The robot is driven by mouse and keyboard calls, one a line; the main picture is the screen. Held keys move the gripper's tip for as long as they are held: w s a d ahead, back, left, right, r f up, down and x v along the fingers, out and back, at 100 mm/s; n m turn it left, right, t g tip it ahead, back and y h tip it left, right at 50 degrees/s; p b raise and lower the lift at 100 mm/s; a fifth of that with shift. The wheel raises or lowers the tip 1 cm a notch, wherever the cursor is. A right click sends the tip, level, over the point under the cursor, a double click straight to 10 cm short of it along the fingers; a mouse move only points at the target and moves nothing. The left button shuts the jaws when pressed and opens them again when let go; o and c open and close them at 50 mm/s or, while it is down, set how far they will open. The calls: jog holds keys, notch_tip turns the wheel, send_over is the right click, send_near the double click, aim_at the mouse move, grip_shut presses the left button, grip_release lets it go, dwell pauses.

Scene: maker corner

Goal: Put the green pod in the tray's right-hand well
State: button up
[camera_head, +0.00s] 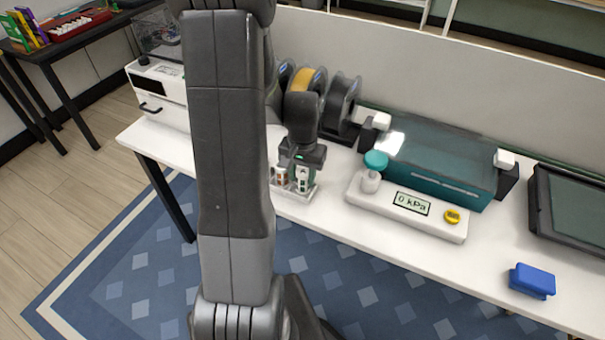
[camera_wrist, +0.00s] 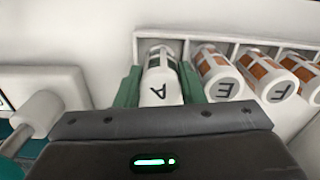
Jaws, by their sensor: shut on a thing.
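The green pod, white with a dark green band and the letter A, shows in the wrist view (camera_wrist: 163,88) and in the head view (camera_head: 303,182). My gripper (camera_wrist: 160,82) is shut on it, one green finger on each side; it also shows in the head view (camera_head: 301,166), pointing down. The white tray (camera_wrist: 190,42) is behind and around the pods. The green pod is at the tray's right end in the head view (camera_head: 297,198), upright at the end well. I cannot tell whether its base touches the well floor, which is hidden.
A white device (camera_head: 405,208) with a teal-topped knob (camera_head: 375,162) is right of the tray. Filament spools (camera_head: 340,103) stand behind. A blue block (camera_head: 532,281) lies at the front right.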

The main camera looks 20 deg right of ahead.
aim_at(302, 172)
jog(key=shift+f, duration=0.2)
jog(key=o, duration=0.7)
jog(key=shift+r, duration=0.2)
notch_tip(302, 172, up, 12)
jog(key=shift+p, duration=0.4)
jog(key=shift+o, duration=0.3)
